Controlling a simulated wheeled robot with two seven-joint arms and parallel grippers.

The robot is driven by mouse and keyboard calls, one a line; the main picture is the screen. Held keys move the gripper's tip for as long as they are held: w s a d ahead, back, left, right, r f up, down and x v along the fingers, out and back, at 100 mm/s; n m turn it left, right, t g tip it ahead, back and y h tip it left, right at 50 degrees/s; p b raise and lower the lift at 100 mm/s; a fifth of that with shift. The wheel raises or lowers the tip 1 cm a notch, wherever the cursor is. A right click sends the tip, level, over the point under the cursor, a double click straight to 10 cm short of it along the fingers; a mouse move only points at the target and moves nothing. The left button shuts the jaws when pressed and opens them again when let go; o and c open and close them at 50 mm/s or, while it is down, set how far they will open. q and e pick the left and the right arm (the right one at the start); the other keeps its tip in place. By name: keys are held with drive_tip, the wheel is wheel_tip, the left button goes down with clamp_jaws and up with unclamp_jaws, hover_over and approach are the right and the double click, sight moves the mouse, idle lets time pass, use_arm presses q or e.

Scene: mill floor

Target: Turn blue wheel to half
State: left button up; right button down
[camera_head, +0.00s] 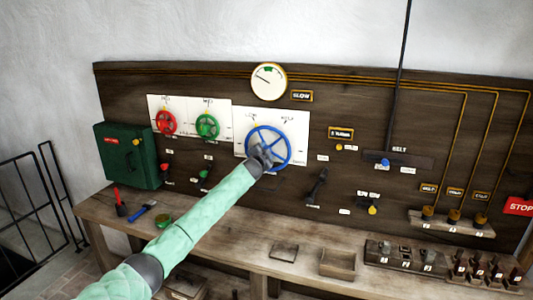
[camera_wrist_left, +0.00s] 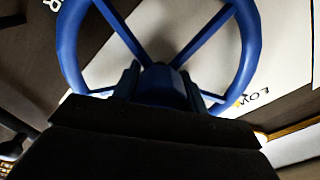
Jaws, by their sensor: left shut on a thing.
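The blue wheel (camera_head: 281,136) is mounted on a white plate (camera_head: 241,118) on the dark wooden panel in the head view. Small labels are printed at the plate's top; they are hard to read there. My left gripper (camera_head: 262,155) is at the wheel's lower left. In the left wrist view, the blue wheel (camera_wrist_left: 247,40) fills the upper half, and my left gripper (camera_wrist_left: 160,85) is shut on its blue hub, with a finger on each side. A "LOW" label shows on the plate at the right. My right gripper is in neither view.
A red wheel (camera_head: 166,123) and a green wheel (camera_head: 207,125) sit left of the blue one. A gauge (camera_head: 268,82) is above. A black lever (camera_head: 318,186) is to the right. The bench (camera_head: 230,229) below holds a blue-handled tool, a small box and several weights.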

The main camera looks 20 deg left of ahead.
use_arm(q)
drive_tip(key=m, duration=0.2)
drive_tip(key=shift+m, duration=1.3)
drive_tip(key=m, duration=0.2)
drive_tip(key=shift+m, duration=0.4)
drive_tip(key=m+p, duration=0.1)
drive_tip(key=m, duration=0.2)
drive_tip(key=shift+f, duration=0.1)
drive_tip(key=shift+m, duration=0.4)
drive_tip(key=shift+f, duration=0.1)
drive_tip(key=o, duration=0.9)
drive_tip(key=shift+d, duration=0.1)
drive_tip(key=shift+o, duration=0.5)
drive_tip(key=shift+s, duration=0.6)
drive_tip(key=s+b, duration=0.2)
drive_tip(key=s, duration=0.4)
drive_tip(key=shift+s+a+b, duration=0.2)
drive_tip(key=shift+s+b, duration=0.1)
drive_tip(key=shift+b, duration=0.05)
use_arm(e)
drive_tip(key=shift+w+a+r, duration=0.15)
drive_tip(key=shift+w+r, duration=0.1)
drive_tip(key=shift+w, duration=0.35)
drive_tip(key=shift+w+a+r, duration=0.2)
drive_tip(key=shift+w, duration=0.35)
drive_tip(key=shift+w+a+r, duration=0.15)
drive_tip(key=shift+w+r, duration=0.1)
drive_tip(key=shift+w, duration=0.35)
